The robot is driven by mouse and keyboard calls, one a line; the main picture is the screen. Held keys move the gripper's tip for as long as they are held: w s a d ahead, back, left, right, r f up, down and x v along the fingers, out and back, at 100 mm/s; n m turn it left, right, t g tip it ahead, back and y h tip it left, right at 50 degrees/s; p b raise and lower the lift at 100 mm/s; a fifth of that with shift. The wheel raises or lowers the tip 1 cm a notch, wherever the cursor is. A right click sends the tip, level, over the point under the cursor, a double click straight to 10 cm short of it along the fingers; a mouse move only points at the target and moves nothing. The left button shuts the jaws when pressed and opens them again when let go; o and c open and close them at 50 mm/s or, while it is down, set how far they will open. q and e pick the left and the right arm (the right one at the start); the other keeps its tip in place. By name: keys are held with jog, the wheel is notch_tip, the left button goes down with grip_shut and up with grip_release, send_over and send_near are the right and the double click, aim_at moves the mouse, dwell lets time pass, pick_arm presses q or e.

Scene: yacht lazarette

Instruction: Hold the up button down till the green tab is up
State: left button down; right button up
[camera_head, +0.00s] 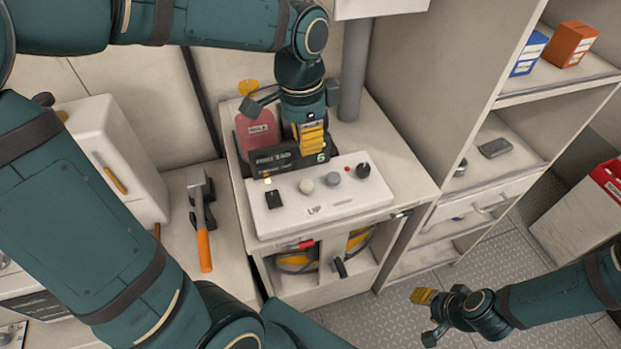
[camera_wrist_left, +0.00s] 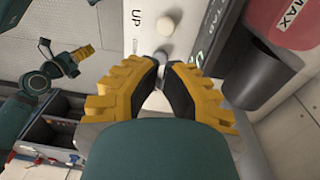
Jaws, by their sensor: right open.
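A white control panel (camera_head: 340,205) lies on the cabinet top. A pale round button (camera_head: 305,186) stands beside the printed word UP; it also shows in the left wrist view (camera_wrist_left: 165,24). A grey round button (camera_head: 333,178) is to its right. My left gripper (camera_head: 313,152) points down above the panel's back edge, its tips apart from the pale button. In the left wrist view its fingers (camera_wrist_left: 164,64) are close together with a narrow gap, the grey button beyond them. My right gripper (camera_head: 425,315) is open and empty, away to the lower right. I see no green tab.
A dark sign box (camera_head: 285,160) stands behind the panel, partly covered by my left gripper. A pink bottle (camera_head: 256,130) is behind it. A black knob (camera_head: 363,170) and black switch (camera_head: 273,200) flank the buttons.

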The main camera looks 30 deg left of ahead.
aim_at(311, 186)
pick_arm(q)
jog(key=f, duration=0.3)
jog(key=f+b, duration=0.1)
jog(key=f, duration=0.3)
jog(key=f+b, duration=0.1)
jog(key=f, duration=0.3)
jog(key=shift+d+f, duration=0.1)
jog(key=shift+d, duration=0.25)
pick_arm(e)
jog(key=shift+s+f, duration=0.2)
jog(key=shift+f, duration=0.35)
jog(key=shift+s+f, duration=0.15)
jog(key=shift+f, duration=0.4)
